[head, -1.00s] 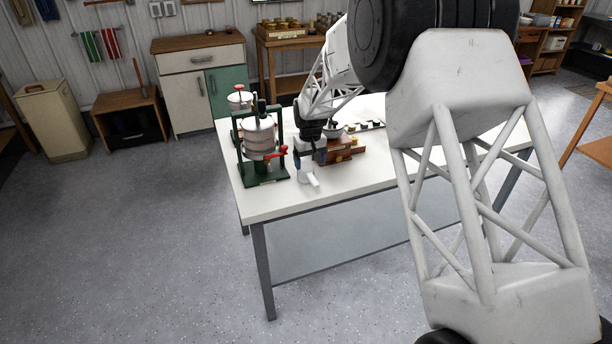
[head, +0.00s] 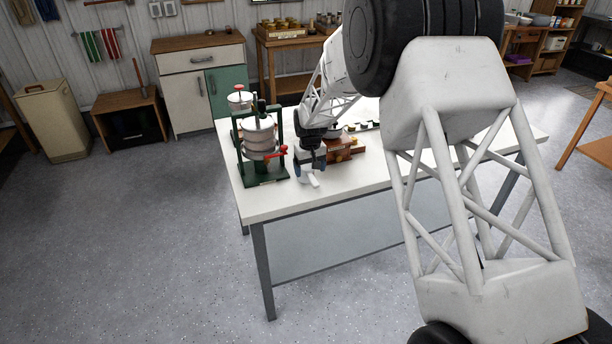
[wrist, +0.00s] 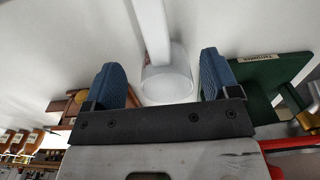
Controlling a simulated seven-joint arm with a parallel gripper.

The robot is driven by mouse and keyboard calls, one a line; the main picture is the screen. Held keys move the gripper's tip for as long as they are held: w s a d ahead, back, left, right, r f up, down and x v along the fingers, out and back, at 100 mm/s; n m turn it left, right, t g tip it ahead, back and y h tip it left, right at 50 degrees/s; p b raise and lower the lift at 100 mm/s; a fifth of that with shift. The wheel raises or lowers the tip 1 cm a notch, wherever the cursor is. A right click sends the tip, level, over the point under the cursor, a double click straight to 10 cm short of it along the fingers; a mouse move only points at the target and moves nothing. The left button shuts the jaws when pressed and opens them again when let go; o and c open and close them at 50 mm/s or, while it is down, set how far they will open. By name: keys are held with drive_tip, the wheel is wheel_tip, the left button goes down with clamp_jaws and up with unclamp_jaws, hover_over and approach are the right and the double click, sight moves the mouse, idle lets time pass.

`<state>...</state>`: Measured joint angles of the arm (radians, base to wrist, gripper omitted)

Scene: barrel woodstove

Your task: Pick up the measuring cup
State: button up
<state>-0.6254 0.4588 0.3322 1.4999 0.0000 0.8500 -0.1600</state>
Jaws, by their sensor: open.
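The measuring cup (wrist: 168,84) is white and see-through, with a long white handle. In the wrist view it lies between the two blue finger pads of my gripper (wrist: 164,82), with clear gaps on both sides. Its handle runs up and away from my gripper. In the head view the measuring cup's handle (head: 313,181) shows at the near part of the white table, and its bowl is mostly hidden by my gripper (head: 309,173). My gripper is open and points down over it. I cannot tell whether the finger pads reach down to the table.
A green press with a pale cylinder and red handle (head: 260,145) stands close left of my gripper. A wooden block item (head: 343,150) is close on the right. The white table (head: 275,205) is bare in front. Small items lie toward the back.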

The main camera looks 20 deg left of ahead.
sight(309, 173)
drive_tip(key=shift+s+f, duration=0.1)
drive_tip(key=shift+f, duration=2.3)
drive_tip(key=shift+c, duration=0.4)
clamp_jaws()
drive_tip(key=shift+r, duration=1.6)
drive_tip(key=shift+s+d+r, duration=0.1)
drive_tip(key=shift+s+r, duration=0.05)
drive_tip(key=shift+r, duration=0.1)
drive_tip(key=s+d+r, duration=0.1)
drive_tip(key=s+d, duration=0.8)
drive_tip(key=s, duration=0.3)
drive_tip(key=shift+s+r, duration=0.2)
drive_tip(key=shift+s, duration=0.15)
